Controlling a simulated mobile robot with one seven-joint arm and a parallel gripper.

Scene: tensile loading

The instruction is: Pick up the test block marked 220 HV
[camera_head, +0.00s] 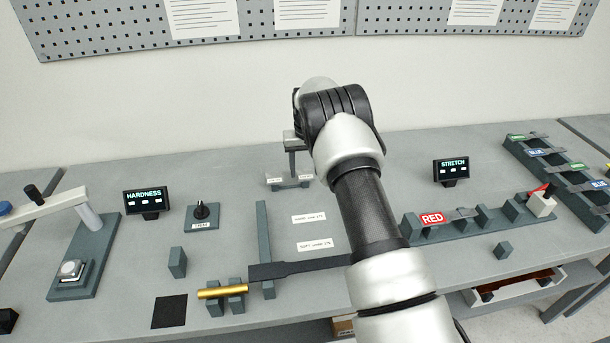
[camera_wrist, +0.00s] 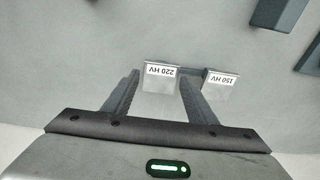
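The test block marked 220 HV (camera_wrist: 160,84) is a pale grey block with a white label, which reads upside down in the wrist view. My gripper (camera_wrist: 159,77) has its two dark fingers apart, one on each side of this block. A narrow gap shows at the left finger; the right finger is very close to the block, and I cannot tell if it touches. A similar block marked 150 HV (camera_wrist: 222,86) stands just right of the right finger. In the head view, my gripper (camera_head: 291,168) is low over the small block stand (camera_head: 290,187), where labels are too small to read.
A HARDNESS display (camera_head: 147,202) and a hardness tester (camera_head: 88,255) stand at the left. A gold cylinder (camera_head: 222,292) lies on supports near the front edge. A STRETCH display (camera_head: 451,171) and a RED-labelled fixture (camera_head: 433,218) are at the right. Pegboards hang on the wall.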

